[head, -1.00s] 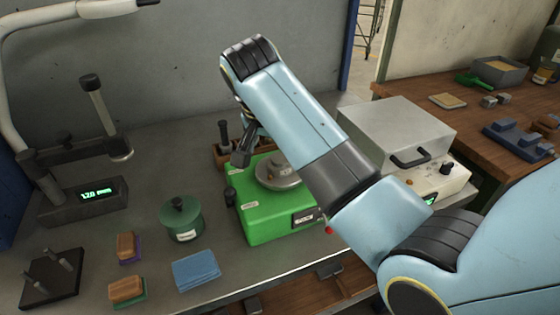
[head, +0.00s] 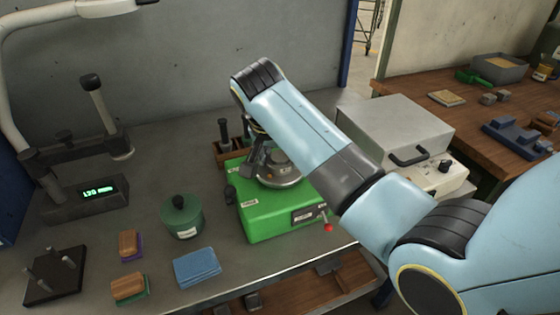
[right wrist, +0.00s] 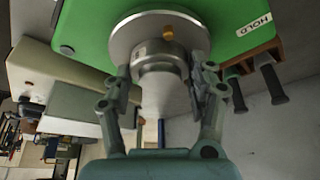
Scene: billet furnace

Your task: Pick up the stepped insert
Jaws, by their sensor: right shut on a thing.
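The stepped insert (right wrist: 158,55) is a grey metal piece with round steps, standing on a round silver plate (right wrist: 122,40) in the right wrist view. The plate sits on top of a green box-shaped unit (head: 268,222) on the bench. My right gripper (right wrist: 163,72) is shut on the insert, one finger on each side of it. In the head view, my right gripper (head: 257,160) is at the plate, and the wrist and forearm partly hide it and the insert. My left gripper is not in view.
A grey box-topped device (head: 395,125) stands to the right.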

